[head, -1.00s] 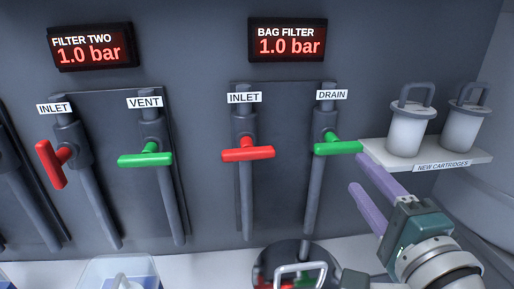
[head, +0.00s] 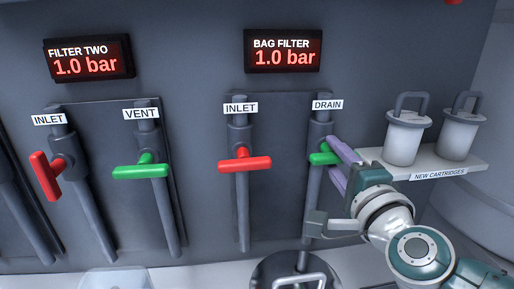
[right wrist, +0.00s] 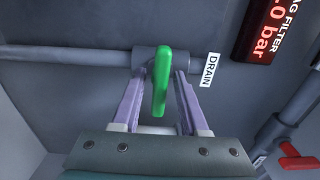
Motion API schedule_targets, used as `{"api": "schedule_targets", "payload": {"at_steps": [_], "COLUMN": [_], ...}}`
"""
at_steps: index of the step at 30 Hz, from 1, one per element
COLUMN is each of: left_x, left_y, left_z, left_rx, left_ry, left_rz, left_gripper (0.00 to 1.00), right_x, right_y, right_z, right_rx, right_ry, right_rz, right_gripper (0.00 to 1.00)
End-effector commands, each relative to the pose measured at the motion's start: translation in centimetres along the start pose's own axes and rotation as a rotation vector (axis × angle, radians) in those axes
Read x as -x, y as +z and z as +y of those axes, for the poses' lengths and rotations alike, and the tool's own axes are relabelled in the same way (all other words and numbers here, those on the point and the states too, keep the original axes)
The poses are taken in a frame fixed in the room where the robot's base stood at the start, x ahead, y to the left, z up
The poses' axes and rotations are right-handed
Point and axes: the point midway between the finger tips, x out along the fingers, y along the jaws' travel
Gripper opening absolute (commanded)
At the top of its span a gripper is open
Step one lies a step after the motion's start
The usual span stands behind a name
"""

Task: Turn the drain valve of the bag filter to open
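The green drain valve handle (head: 322,158) sits on the right pipe of the bag filter panel, under the DRAIN label (head: 327,104). It lies roughly level, crosswise to the upright pipe. My right gripper (head: 340,165) is at the handle in the head view, its fingers partly covering the right end. In the right wrist view the green handle (right wrist: 161,82) stands between the two purple fingers, with a gap visible on each side. The right gripper (right wrist: 159,88) is open around it. My left gripper is not in view.
The red bag filter inlet handle (head: 245,161) is just left of the drain. A shelf (head: 465,167) with two white cartridges is close on the right. The bag filter display (head: 283,52) reads 1.0 bar. A dark round vessel lid (head: 268,272) is below.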

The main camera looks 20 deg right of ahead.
Motion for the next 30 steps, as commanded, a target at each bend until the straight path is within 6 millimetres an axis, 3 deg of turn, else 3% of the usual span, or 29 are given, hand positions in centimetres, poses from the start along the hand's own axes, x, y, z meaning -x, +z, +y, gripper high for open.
{"api": "schedule_targets", "payload": {"at_steps": [1,11,30], "left_x": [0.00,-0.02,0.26], "left_y": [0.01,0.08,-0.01], "left_z": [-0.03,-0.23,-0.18], "left_rx": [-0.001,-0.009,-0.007], "left_ry": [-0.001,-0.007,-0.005], "left_rz": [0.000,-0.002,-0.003], "left_gripper": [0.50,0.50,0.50], "right_x": [0.01,0.03,0.03], "right_y": [0.00,0.00,0.00], "right_z": [0.00,0.00,-0.07], "right_rx": [0.000,0.000,0.045], "right_ry": [0.000,0.000,0.001], "right_rz": [0.000,0.000,0.001], "right_gripper": [0.36,0.00,0.00]}}
